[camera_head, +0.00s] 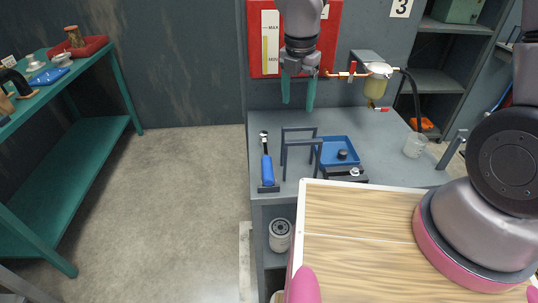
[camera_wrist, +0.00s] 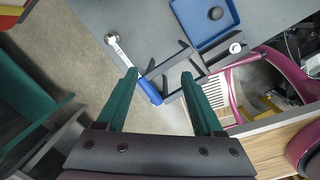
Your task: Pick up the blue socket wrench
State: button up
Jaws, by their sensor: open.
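The blue socket wrench (camera_head: 267,168) lies lengthwise near the left edge of the grey workbench, its metal head pointing to the back and its blue handle to the front. My gripper (camera_head: 299,103) hangs above the back of the bench, fingers pointing down, open and empty. In the wrist view its two green fingers (camera_wrist: 160,82) are spread wide, and the wrench lies apart from them.
A grey frame stand (camera_head: 299,146) stands just right of the wrench. A blue tray (camera_head: 333,142) with a dark round part lies beyond it. A clear cup (camera_head: 415,145) is at the right. A hose and filter unit (camera_head: 377,83) sits at the back wall.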

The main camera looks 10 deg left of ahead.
aim_at(267, 160)
jog(key=s+a+f+n, duration=0.2)
jog(key=s+a+f+n+g, duration=0.1)
jog(key=a+f+n, duration=0.1)
jog(key=f+n, duration=0.1)
jog(key=s+a+f+n, duration=0.2)
jog(key=shift+s+a+f+n, duration=0.25)
jog(key=shift+s+n, duration=0.05)
jog(key=shift+s, duration=0.05)
jog(key=shift+s+a+f, duration=0.1)
jog(key=shift+s+f, duration=0.05)
jog(key=shift+f, duration=0.15)
jog(key=f, duration=1)
jog(key=shift+w+a+f, duration=0.1)
jog(key=shift+w+f, duration=0.1)
grip_shut()
